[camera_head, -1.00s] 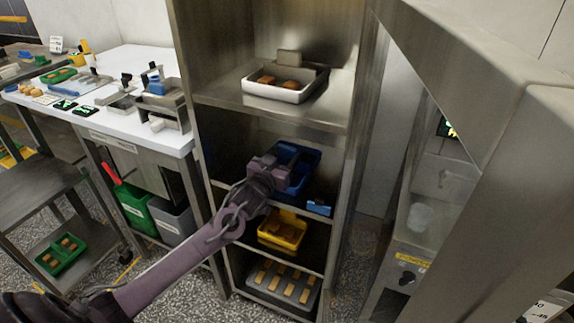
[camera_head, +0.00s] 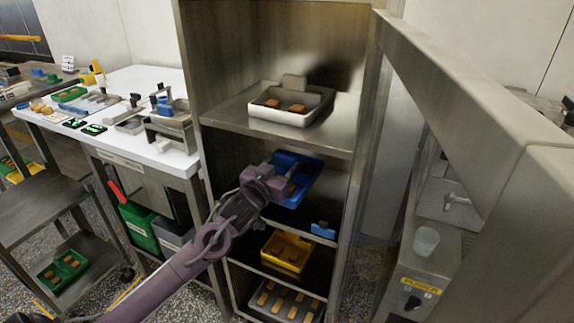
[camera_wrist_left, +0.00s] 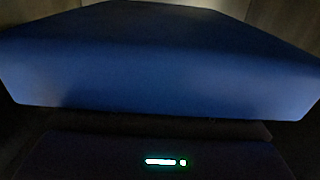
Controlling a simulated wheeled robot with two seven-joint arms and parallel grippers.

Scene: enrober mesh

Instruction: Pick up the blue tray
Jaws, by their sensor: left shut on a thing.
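The blue tray (camera_head: 310,180) is in the middle bay of the steel rack in the head view. My left gripper (camera_head: 282,180) is shut on its near left edge. The tray looks tilted and seems raised off the shelf, though the gripper hides part of it and its underside. In the left wrist view the blue tray (camera_wrist_left: 160,60) fills most of the picture as a broad blue surface, close in front of the gripper. My right gripper does not show.
The steel rack (camera_head: 230,108) has a white tray (camera_head: 283,123) above, a small blue item (camera_head: 322,230) on the middle shelf's front edge, and a yellow tray (camera_head: 286,252) below. A white-topped bench (camera_head: 150,80) stands left, a machine (camera_head: 425,262) right.

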